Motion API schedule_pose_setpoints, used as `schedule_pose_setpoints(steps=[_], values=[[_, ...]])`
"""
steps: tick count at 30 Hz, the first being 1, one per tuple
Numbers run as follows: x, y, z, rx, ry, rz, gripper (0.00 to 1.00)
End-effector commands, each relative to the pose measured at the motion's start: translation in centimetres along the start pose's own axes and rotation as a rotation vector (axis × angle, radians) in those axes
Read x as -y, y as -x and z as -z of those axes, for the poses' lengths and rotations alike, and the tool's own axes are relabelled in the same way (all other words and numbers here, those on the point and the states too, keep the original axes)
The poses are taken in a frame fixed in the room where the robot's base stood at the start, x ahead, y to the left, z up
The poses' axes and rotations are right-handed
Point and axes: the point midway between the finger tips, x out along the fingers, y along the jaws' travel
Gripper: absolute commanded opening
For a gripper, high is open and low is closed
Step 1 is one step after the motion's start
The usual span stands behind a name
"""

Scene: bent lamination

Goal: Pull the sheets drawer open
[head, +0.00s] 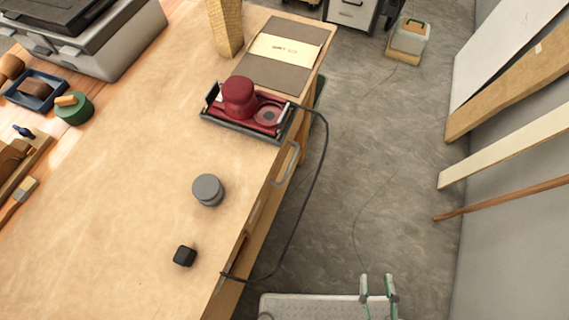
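The workbench (120,200) has its drawer side facing right, seen very steeply. A pale bar handle (287,165) shows on that side, below the red tool. Further drawer fronts nearer me are narrow slivers under the bench edge. No drawer label is readable, so I cannot tell which one is the sheets drawer. No drawer visibly stands out from the bench. My gripper (377,284) is at the bottom edge, right of the bench and apart from it. Its two greenish fingers are parallel with an empty gap between them.
A red tool (239,98) sits in a dark tray on the bench; its black cable (322,165) hangs past the drawer side. A grey knob-like piece (208,190) and a black block (184,256) lie on top. Boards (510,150) lean at right.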

Motion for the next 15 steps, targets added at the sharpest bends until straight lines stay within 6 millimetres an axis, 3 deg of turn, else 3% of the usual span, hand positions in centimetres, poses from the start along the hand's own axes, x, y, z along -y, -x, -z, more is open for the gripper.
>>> schedule_pose_setpoints(steps=[15], values=[[4.7,-11.9,-1.8,-0.542,0.524,0.071,0.37]])
